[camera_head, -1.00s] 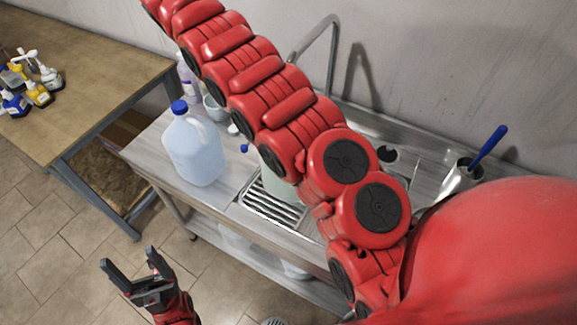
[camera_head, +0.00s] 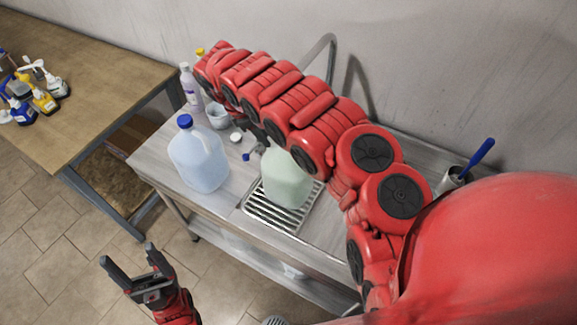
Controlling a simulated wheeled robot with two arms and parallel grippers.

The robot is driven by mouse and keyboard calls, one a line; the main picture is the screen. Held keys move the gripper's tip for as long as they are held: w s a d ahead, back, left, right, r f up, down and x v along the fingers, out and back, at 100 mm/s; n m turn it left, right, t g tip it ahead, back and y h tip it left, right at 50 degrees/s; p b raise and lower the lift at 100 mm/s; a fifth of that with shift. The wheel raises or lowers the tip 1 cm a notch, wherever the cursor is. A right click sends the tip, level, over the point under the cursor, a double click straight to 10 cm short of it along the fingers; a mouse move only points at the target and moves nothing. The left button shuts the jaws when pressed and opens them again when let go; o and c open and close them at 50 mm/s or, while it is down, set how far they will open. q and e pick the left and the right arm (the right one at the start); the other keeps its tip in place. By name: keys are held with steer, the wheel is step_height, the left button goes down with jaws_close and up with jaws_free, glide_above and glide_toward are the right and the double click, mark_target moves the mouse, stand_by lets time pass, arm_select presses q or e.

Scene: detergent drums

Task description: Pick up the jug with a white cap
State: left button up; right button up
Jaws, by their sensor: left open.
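A pale green jug (camera_head: 286,182) stands upright on the slotted drain grate; my right arm covers its top, so its cap is hidden. A light blue jug with a blue cap (camera_head: 199,158) stands upright to its left on the steel counter. My right arm reaches across above the green jug. My right gripper is mostly hidden behind that arm; only dark parts (camera_head: 259,139) show near the green jug's top, and I cannot tell if they touch. My left gripper (camera_head: 127,255) is open and empty over the floor, in front of the counter.
The steel counter (camera_head: 160,162) holds a purple-labelled bottle (camera_head: 191,88), a cup (camera_head: 217,114), a small white item (camera_head: 236,137) and a faucet (camera_head: 330,60). A metal container with a blue handle (camera_head: 482,151) stands right. A wooden table (camera_head: 95,95) holds several bottles at left.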

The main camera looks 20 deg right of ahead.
steer(key=shift+x, duration=0.8)
steer(key=shift+w, duration=0.1)
steer(key=shift+a, duration=0.1)
steer(key=shift+c, duration=0.3)
jaws_close()
